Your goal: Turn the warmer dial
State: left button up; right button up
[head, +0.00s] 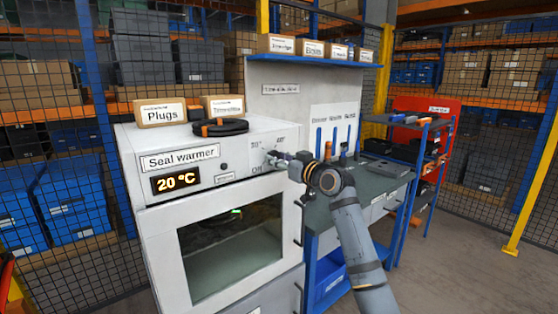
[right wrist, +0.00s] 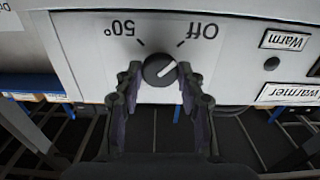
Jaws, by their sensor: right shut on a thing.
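The seal warmer (head: 205,165) is a white box with a glass door and a display reading 20 °C. Its dark round dial (right wrist: 159,70) shows in the right wrist view, which sees the panel upside down. The dial's white mark points towards the "Off" label; "50°" is on the other side. My right gripper (right wrist: 160,80) has one finger on each side of the dial and is shut on it. In the head view my right gripper (head: 278,160) reaches the panel's right end and hides most of the dial. My left gripper is in neither view.
A coiled black cable (head: 220,127) and boxes, one labelled Plugs (head: 160,112), lie on top of the warmer. A workbench (head: 365,185) with a grey back panel stands to the right. The floor (head: 465,265) at the right is clear.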

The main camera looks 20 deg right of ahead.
jog(key=shift+f, duration=0.2)
jog(key=o, duration=1.2)
jog(key=shift+r, duration=0.15)
jog(key=shift+c, duration=0.2)
jog(key=v, duration=1.2)
